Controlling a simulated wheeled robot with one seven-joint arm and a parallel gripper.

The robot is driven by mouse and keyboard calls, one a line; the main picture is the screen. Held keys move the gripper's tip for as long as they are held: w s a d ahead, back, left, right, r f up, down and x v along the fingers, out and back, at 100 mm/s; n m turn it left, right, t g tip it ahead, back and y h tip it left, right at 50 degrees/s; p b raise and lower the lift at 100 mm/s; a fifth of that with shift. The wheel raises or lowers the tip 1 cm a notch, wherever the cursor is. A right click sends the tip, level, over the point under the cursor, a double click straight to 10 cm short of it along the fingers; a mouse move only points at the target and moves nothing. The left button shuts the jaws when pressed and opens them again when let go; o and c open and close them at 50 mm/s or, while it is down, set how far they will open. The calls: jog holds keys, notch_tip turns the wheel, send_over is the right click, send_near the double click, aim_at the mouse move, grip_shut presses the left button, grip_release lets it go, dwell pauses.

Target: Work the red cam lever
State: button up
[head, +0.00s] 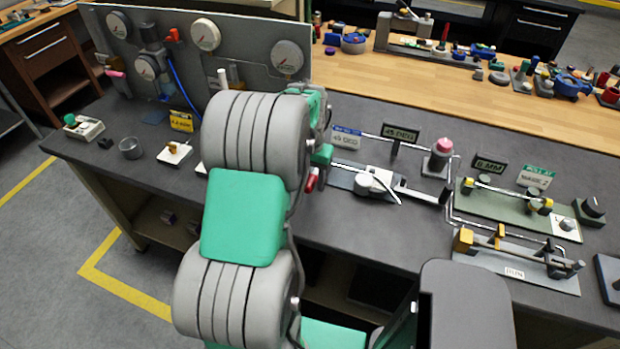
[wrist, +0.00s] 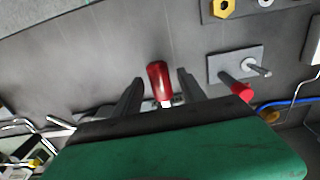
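A red lever handle (wrist: 158,77) shows in the wrist view, with a pale metal part at its lower end. My gripper (wrist: 158,88) is open, with one dark finger on each side of the red handle and a visible gap on both sides. I cannot tell how deep the handle sits between the fingers. The lever's base is hidden behind my gripper's green body. In the head view my arm covers much of the bench, and a small red part (head: 311,181) shows at its right edge; I cannot tell if it is the same lever.
In the wrist view, a second red-tipped part (wrist: 241,91) lies right of the fingers, beside a grey plate with a pin (wrist: 236,65). In the head view a gauge panel (head: 235,52) stands behind my arm. Fixtures with rods (head: 515,205) fill the bench's right side.

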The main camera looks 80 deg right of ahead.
grip_shut()
dwell(1.2)
